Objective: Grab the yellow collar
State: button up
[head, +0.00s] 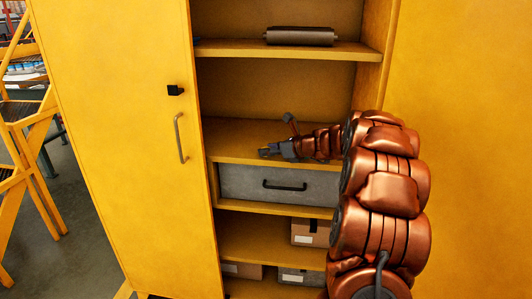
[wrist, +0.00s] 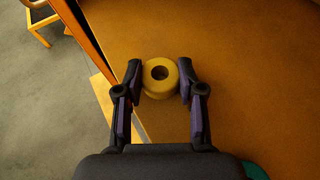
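The yellow collar (wrist: 160,91) is a short, thick ring with a dark hole. In the wrist view it stands on the shelf surface with its hole facing the camera. My gripper (wrist: 160,81) is open, with one dark fingertip on each side of the collar. The fingertips are very close to its sides; I cannot tell whether they touch it. In the head view my gripper (head: 279,139) is over the middle shelf of the yellow cabinet, above the grey drawer. The collar cannot be made out in that view.
The cabinet's left door (head: 125,130) has a grey handle. A dark roller (head: 300,36) lies on the upper shelf. The grey drawer (head: 280,196) is shut. Boxes (head: 310,233) sit on the lower shelves. A yellow frame (head: 35,140) stands at the far left.

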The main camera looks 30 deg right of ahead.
jog(key=c, duration=0.3)
